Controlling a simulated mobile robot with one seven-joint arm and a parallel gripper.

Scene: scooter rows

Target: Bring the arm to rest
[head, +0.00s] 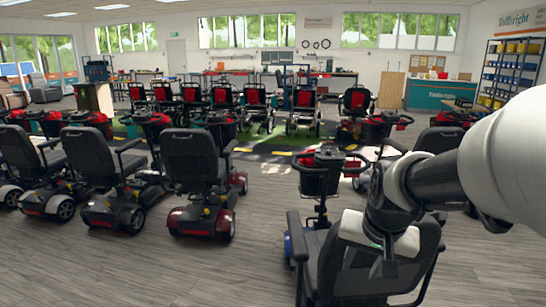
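My arm enters from the right edge, with a white upper link and dark joints. It bends down to my gripper (388,266), which hangs in front of a black scooter seat (345,270) at the bottom right. The fingers are small and dark against the seat, so I cannot tell whether they are open or shut, or whether they touch the seat. I see no object held. The arm hides part of this scooter and part of the scooters behind it.
A row of scooters with black seats (190,157) stands on the left. Another row (254,97) stands farther back by a green mat (262,136). A teal counter (432,95) and shelves (508,72) are at the back right. Grey floor (130,265) is clear at the front left.

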